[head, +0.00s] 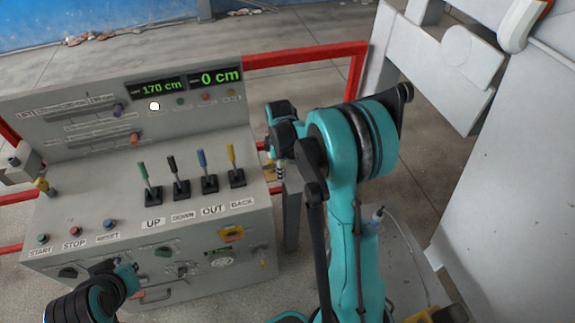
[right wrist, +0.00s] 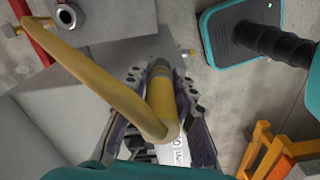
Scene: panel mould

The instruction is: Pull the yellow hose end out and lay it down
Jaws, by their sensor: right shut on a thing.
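In the right wrist view the yellow hose (right wrist: 98,80) loops in from the upper left, bends near the bottom and runs up between my right gripper's fingers (right wrist: 162,85). The gripper is shut on the yellow hose near its end, which shows a grey collar at the top. Whether the end is seated in a socket cannot be made out. In the head view my right gripper (head: 281,150) is beside the right side of the grey control panel, with the hose mostly hidden by my arm. My left arm is at the lower left; its jaws cannot be made out.
The control panel (head: 190,215) carries several levers, buttons and a green display. A red rail (head: 300,57) runs behind it. A large grey machine (head: 510,150) stands at the right. An orange frame (right wrist: 268,150) is at the wrist view's lower right.

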